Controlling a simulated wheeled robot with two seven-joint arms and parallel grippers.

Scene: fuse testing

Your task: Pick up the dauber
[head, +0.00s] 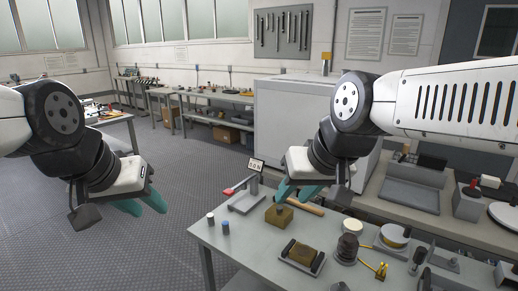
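No object is clear enough for me to name it surely as the dauber. A small brown block (279,215) with a darker piece on top sits on the grey worktable (237,245), just below my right gripper. My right gripper (295,193) points down over the table's back edge, its teal fingers apart, with nothing plainly between them. Its fingertips are close above the block; contact cannot be told. My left gripper (142,206) hangs over the floor left of the table, its teal fingers apart and empty.
A wooden-handled tool (306,208) lies behind the block. Two small capped cylinders (225,227) stand at the left. A brown pad in a holder (303,255) and a dark stacked piece (347,248) are in front and right.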

